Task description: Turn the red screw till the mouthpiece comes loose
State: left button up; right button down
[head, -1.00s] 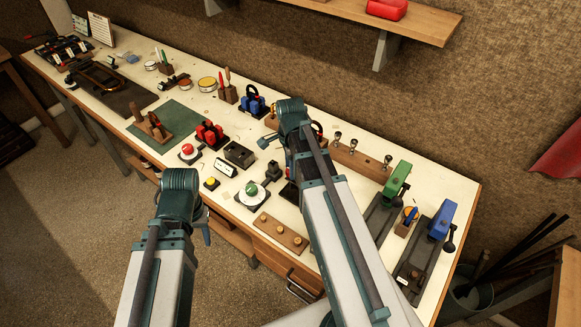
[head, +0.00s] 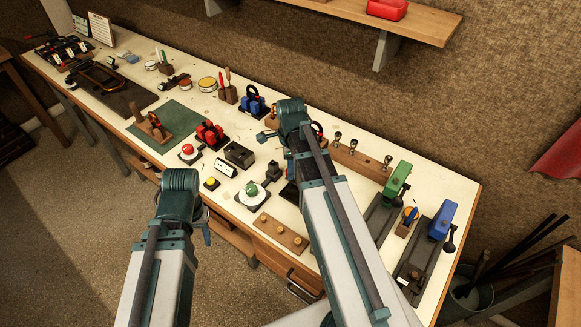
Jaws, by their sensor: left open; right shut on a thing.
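My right gripper (head: 267,136) is over the middle of the bench, partly hidden by its own wrist. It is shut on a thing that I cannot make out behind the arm. My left gripper (head: 207,229) is open in front of the bench's front edge, with only part of its jaws showing. I cannot pick out the red screw for certain; a dark ring-shaped part with red on it (head: 318,128) shows just right of my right wrist. Silver mouthpieces (head: 358,144) stand in a wooden rack (head: 345,156) right of that arm. Whether a mouthpiece sits in a tool behind the arm is hidden.
A red block tool (head: 210,133) and a blue one (head: 254,103) stand left of my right wrist. A red button (head: 188,149), a dial with a green knob (head: 251,190) and a board with wooden pegs (head: 281,234) lie near the front. Green (head: 398,180) and blue (head: 441,220) machines stand right.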

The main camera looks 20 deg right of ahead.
jog(key=shift+c, duration=2.2)
grip_release()
jog(key=shift+r, duration=0.15)
notch_tip(320, 180, up, 14)
jog(key=p, duration=1.4)
jog(key=shift+f, duration=0.2)
jog(key=shift+f, duration=0.1)
